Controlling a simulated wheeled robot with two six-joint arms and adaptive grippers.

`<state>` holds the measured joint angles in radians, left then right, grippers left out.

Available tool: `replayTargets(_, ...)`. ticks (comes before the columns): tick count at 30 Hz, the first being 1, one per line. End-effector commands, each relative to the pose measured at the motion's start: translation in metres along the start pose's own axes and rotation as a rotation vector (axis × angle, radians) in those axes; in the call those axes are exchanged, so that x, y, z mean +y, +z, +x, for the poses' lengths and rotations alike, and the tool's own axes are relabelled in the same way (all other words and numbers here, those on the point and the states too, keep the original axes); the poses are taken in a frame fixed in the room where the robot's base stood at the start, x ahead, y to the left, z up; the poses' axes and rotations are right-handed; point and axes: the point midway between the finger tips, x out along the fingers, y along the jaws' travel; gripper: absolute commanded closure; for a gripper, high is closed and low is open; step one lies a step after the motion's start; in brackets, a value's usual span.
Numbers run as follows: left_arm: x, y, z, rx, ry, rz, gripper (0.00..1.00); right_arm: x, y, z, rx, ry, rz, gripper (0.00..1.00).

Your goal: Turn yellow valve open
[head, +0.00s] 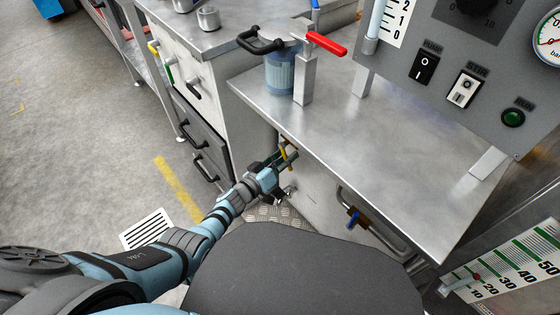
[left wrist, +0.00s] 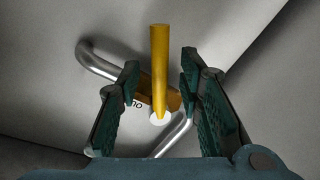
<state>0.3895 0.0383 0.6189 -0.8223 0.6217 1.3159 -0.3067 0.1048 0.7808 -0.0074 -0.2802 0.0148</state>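The yellow valve's lever (left wrist: 160,65) shows upright in the middle of the left wrist view, above a brass body on a bent steel pipe (left wrist: 97,62). My left gripper (left wrist: 158,82) is open, with one finger on each side of the lever. A gap shows between the lever and both fingers. In the head view my left gripper (head: 287,156) is at the cabinet front under the bench, and a bit of the yellow lever (head: 284,147) shows there, partly hidden by the fingers. My right gripper is in neither view.
The steel bench top (head: 350,140) overhangs the valve. A blue-handled valve (head: 353,217) on a pipe is to the right. A red lever (head: 326,44) and a blue cylinder (head: 280,75) are on the bench. Drawers with black handles (head: 205,167) stand left. Floor is open at left.

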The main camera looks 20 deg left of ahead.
Motion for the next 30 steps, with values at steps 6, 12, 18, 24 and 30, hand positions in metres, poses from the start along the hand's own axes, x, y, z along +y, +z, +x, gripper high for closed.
replayTargets(6, 0.000, 0.001, -0.028, 0.000, -0.001, 0.003, 0.67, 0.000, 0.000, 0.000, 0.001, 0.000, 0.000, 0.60)
replayTargets(12, -0.001, 0.002, -0.086, -0.004, -0.004, 0.003, 0.67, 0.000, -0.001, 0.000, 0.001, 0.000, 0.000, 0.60)
replayTargets(18, 0.000, 0.001, -0.117, -0.002, -0.002, 0.000, 0.67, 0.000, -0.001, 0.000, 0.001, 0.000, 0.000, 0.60)
replayTargets(24, 0.000, 0.000, -0.119, -0.001, -0.001, 0.000, 0.67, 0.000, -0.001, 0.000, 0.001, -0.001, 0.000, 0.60)
replayTargets(30, -0.020, 0.014, -0.128, -0.006, -0.079, 0.022, 0.91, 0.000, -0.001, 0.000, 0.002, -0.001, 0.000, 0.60)
